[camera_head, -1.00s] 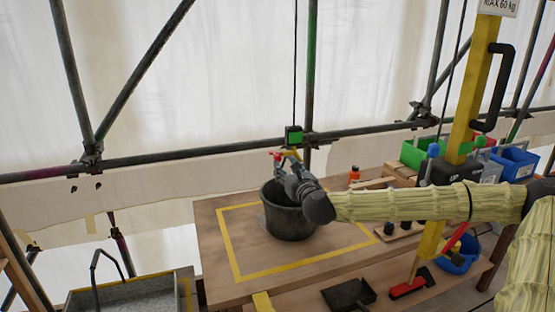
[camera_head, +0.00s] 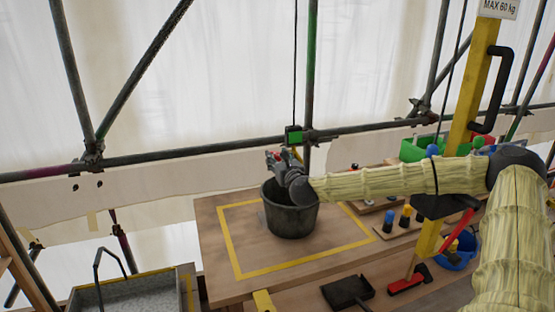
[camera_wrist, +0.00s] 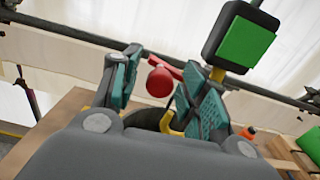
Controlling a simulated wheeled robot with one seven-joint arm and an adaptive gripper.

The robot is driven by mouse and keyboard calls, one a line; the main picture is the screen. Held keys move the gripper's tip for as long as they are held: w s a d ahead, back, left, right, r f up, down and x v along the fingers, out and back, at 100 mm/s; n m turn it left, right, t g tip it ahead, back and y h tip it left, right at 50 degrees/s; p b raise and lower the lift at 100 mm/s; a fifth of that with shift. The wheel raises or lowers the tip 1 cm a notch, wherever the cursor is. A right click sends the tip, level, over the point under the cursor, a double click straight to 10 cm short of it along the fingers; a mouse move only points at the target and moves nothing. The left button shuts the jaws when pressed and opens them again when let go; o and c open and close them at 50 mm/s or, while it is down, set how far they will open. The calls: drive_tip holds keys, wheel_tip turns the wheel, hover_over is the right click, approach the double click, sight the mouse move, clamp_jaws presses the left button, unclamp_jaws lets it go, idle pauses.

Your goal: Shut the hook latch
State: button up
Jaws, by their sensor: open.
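The hook hangs below a black block with a green face (camera_head: 293,136), on a cable. In the wrist view the block (camera_wrist: 246,40) is at upper right, with the yellow hook shank (camera_wrist: 217,74) under it and part of the yellow hook bow (camera_wrist: 172,124) lower down. The red latch lever with its round red knob (camera_wrist: 160,82) sticks out left of the shank. My gripper (camera_wrist: 158,72) is open, its teal-padded fingers on either side of the knob; I cannot tell whether they touch it. In the head view my gripper (camera_head: 277,155) hides most of the hook.
A black bucket (camera_head: 291,218) stands on the wooden table (camera_head: 240,285) under my gripper, inside a yellow outline. A scaffold rail (camera_head: 190,154) runs behind. A yellow post (camera_head: 472,90) stands at right, close to my arm. Small bottles and bins sit at right.

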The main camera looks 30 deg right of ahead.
clamp_jaws()
drive_tip(key=shift+f+n+b, duration=0.15)
drive_tip(key=shift+n+b, duration=0.15)
drive_tip(key=shift+b, duration=0.05)
drive_tip(key=f+n+b, duration=0.1)
drive_tip(key=n+b, duration=0.1)
drive_tip(key=shift+a+f+n+b, duration=0.1)
drive_tip(key=shift+n+b, duration=0.2)
drive_tip(key=d+f+n+b, duration=0.1)
drive_tip(key=n, duration=0.4)
drive_tip(key=d+f+n+b, duration=0.1)
drive_tip(key=n, duration=0.4)
drive_tip(key=d+f+n, duration=0.1)
drive_tip(key=n, duration=0.5)
drive_tip(key=shift+s+d+f+b, duration=0.2)
drive_tip(key=shift+s+d+b, duration=0.05)
drive_tip(key=shift+s+b, duration=0.15)
